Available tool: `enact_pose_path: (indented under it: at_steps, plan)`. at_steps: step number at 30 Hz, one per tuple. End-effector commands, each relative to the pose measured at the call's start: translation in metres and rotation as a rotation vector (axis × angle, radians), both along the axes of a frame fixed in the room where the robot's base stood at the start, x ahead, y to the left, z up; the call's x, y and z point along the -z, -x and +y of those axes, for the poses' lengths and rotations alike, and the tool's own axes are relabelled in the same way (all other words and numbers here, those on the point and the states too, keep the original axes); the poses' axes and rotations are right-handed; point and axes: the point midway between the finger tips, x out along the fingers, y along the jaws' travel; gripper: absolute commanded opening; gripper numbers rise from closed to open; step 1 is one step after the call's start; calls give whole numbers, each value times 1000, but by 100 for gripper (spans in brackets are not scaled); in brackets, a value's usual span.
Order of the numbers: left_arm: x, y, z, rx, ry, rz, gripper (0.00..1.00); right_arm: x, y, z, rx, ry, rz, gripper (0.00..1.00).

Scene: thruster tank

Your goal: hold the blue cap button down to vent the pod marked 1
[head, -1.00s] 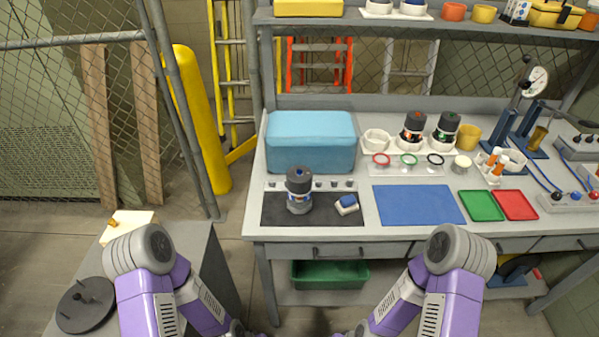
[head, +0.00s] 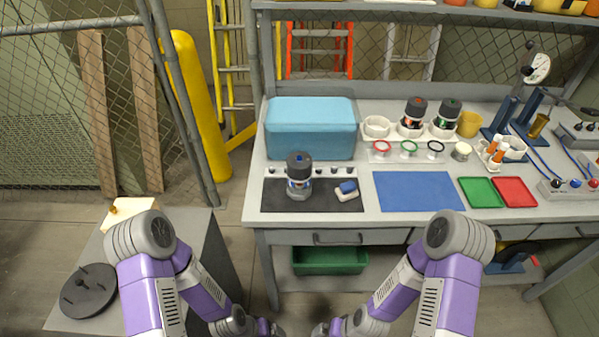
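A dark-topped pod (head: 299,177) with a blue button on its cap and a blue-and-white band stands upright on the black mat (head: 340,203) at the bench's left. Two similar pods, one with orange (head: 414,116) and one with green (head: 447,118) markings, stand in white holders at the back. I cannot read a number on any of them. My two arms reach in from the bottom, well short of the bench. Their forearms run toward the bottom middle, and both grippers are below the picture edge.
A blue-and-white block (head: 347,190) lies right of the pod. A light-blue box (head: 311,128) stands behind it. A blue mat (head: 419,191), green tray (head: 480,192) and red tray (head: 514,192) lie to the right. A grey side table (head: 205,250) is at left.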

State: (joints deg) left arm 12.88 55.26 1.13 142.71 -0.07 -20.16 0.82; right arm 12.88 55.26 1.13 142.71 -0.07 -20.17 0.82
Motion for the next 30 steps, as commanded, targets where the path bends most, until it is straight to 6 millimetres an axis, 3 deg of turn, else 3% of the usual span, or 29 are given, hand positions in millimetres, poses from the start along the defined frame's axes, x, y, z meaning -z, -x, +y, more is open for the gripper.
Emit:
enact_pose_path:
  at_steps: [4, 21, 30]
  plan:
    - [0, 0, 0, 0, 0, 0, 85, 0, 0, 0, 0, 0, 0, 100]
    - [0, 0, 0, 0, 0, 0, 0, 0, 0, 0, 0, 0, 0, 100]
    - [0, 0, 0, 0, 0, 0, 0, 0, 0, 0, 0, 0, 0, 100]
